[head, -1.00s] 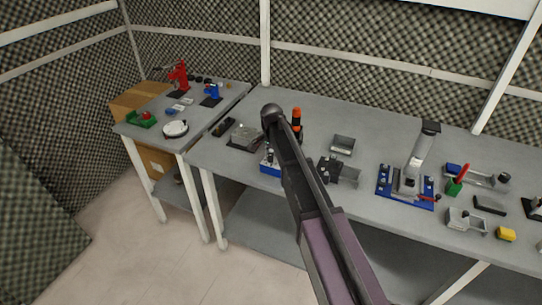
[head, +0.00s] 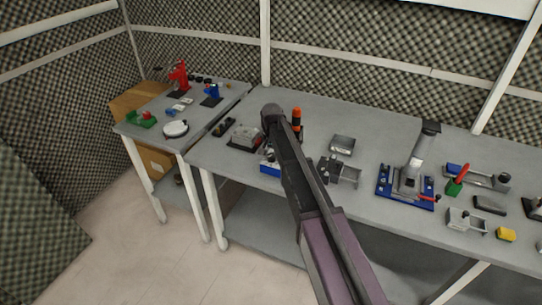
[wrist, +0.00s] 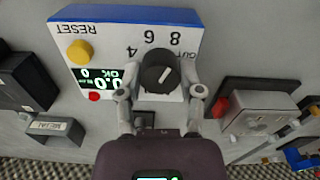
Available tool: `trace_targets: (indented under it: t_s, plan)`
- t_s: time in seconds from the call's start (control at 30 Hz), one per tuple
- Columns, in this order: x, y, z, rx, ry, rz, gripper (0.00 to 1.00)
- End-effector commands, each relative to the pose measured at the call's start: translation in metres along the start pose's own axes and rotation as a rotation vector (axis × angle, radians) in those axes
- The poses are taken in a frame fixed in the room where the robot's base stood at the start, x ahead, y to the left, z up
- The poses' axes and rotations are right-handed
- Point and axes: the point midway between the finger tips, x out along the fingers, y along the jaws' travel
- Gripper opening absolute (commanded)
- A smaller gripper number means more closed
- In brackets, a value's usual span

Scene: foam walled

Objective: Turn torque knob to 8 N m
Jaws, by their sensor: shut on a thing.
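The torque tester is a white-topped box with a blue edge (wrist: 125,14), seen upside down in the wrist view. Its black round knob (wrist: 158,66) has a pale pointer mark, and printed numbers 4, 6 and 8 stand around it. The pointer's exact setting is hard to read. My gripper (wrist: 161,80) has one finger on each side of the knob and is shut on it. In the head view, the tester's blue front (head: 270,168) shows beside my arm, which hides the knob and gripper.
The tester also has a yellow RESET button (wrist: 80,51), a lit display (wrist: 101,77) with OK on it, and a red button (wrist: 95,97). A grey box with a red part (wrist: 262,110) stands close on the right. A labelled tray (wrist: 55,131) lies at left.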

Motion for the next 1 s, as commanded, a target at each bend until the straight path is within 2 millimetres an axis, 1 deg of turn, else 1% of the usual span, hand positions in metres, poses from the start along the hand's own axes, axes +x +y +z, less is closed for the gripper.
trace_targets:
  t_s: [0.17,0.2,0.27,0.3,1.0]
  plan:
    - [0.0001,-0.0003,-0.0004,0.001,0.001,-0.001,0.00]
    - [0.0001,-0.0003,-0.0004,0.001,0.001,-0.001,0.54]
    - [0.0001,-0.0003,-0.0004,0.002,0.001,-0.001,0.72]
    - [0.0001,-0.0002,-0.0004,0.002,0.001,-0.001,0.83]
    - [0.0000,0.0003,-0.0002,0.003,0.000,0.000,0.83]
